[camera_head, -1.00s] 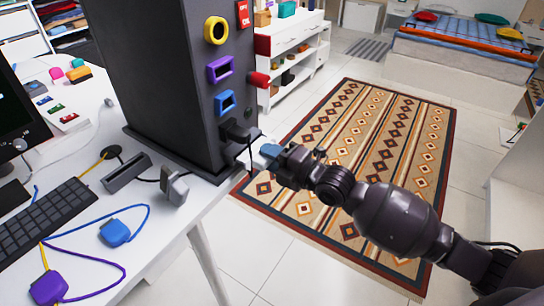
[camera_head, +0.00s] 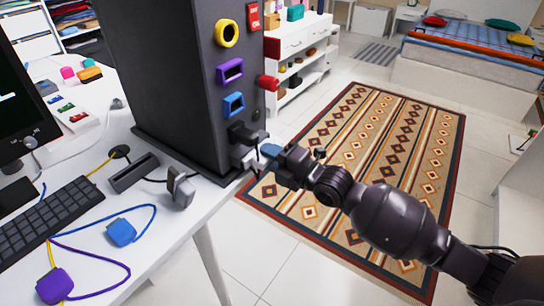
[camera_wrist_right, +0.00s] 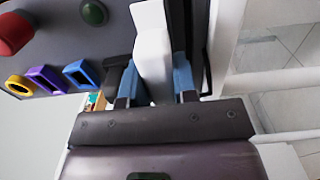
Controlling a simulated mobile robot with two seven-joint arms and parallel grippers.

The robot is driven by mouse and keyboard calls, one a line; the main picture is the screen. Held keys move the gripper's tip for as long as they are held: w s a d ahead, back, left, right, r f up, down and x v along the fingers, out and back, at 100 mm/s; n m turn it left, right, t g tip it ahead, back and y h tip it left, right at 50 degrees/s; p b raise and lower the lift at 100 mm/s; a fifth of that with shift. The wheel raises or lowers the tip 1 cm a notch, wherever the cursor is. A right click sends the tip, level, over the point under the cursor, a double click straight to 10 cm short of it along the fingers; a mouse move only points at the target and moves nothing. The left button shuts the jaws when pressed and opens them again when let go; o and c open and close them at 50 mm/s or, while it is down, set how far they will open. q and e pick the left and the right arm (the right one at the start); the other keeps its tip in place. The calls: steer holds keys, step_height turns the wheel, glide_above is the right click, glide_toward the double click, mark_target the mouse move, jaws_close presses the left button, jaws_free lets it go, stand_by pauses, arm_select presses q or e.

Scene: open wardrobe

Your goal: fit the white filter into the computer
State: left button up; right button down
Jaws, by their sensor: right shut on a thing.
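The computer (camera_head: 180,80) is a tall dark tower at the desk's right edge, with coloured ports on its front. My right gripper (camera_head: 270,153), with blue fingertips, is by the lower front of the tower. It is shut on the white filter (camera_head: 246,159), which shows only in part beside the tower's lower corner. In the right wrist view, the long white filter (camera_wrist_right: 152,45) stands between the blue fingers (camera_wrist_right: 155,84) and reaches towards the computer's panel (camera_wrist_right: 50,50). I cannot tell whether the filter touches the computer or enters a slot. My left gripper is out of view.
A black plug (camera_head: 241,133) sits on the panel just above the filter. A keyboard (camera_head: 50,215), a blue plug (camera_head: 121,232), a purple plug (camera_head: 54,285) and cables lie on the white desk. The floor over the patterned rug (camera_head: 370,150) is open.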

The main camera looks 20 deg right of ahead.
steer(key=shift+w+a, duration=0.2)
steer(key=shift+w, duration=0.05)
steer(key=c, duration=0.8)
jaws_free()
steer(key=v, duration=1)
steer(key=shift+s+d+p, duration=0.2)
steer(key=shift+s+p, duration=0.1)
steer(key=shift+p, duration=0.05)
